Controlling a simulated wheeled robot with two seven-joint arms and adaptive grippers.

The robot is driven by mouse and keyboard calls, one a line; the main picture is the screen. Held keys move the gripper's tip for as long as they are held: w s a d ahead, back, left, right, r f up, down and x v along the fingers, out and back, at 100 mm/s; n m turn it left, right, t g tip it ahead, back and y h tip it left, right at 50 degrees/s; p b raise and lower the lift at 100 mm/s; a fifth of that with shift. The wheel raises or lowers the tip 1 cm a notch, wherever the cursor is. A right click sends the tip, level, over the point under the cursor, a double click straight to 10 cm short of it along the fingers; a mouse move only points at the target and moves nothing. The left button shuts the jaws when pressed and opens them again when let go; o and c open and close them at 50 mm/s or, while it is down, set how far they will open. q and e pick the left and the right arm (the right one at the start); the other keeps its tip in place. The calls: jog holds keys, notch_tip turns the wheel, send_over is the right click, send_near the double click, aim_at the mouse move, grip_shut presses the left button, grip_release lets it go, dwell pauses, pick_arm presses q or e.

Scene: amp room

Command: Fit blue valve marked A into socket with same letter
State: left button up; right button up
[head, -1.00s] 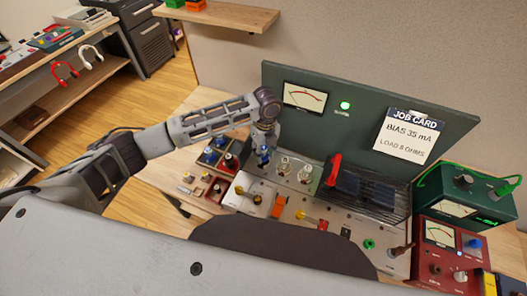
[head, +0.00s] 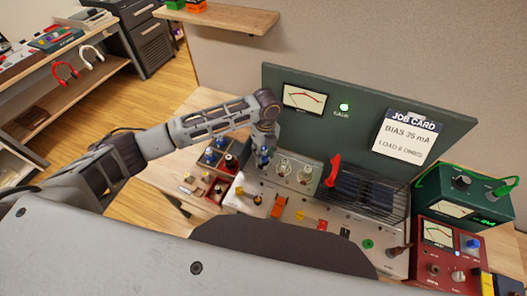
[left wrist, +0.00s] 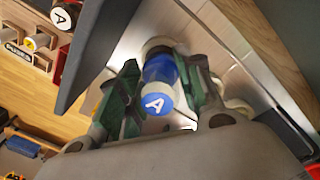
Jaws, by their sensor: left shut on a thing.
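The blue valve (head: 264,158) is held upright or nearly so in my left gripper (head: 264,149), above the back left part of the metal amp chassis (head: 305,214). In the left wrist view the blue valve (left wrist: 157,82) sits between the fingers of the left gripper (left wrist: 160,92), with a white letter A on its end facing the camera. A pale round part shows at its far end; I cannot tell whether it touches a socket. The socket and its letter are hidden. My right gripper is not in view.
Two clear valves (head: 294,171) stand just right of my gripper. A red lever-like part (head: 333,170) and a black grille (head: 366,192) are further right. A compartment tray with valves (head: 213,158) is at left. A green panel (head: 290,125) stands behind; red and green meters are at right.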

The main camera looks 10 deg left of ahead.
pick_arm(q)
jog(key=shift+p, duration=0.6)
dwell(1.0)
jog(key=shift+f, duration=1.3)
dwell(2.2)
jog(key=o, duration=1.1)
jog(key=shift+w+d+r, duration=0.1)
jog(key=shift+w+r, duration=0.05)
jog(key=shift+r, duration=1.85)
jog(key=shift+w+d+r, duration=0.1)
jog(key=shift+r, duration=1.85)
jog(key=shift+w+r, duration=0.15)
jog(key=shift+r, duration=1.85)
jog(key=shift+s, duration=0.1)
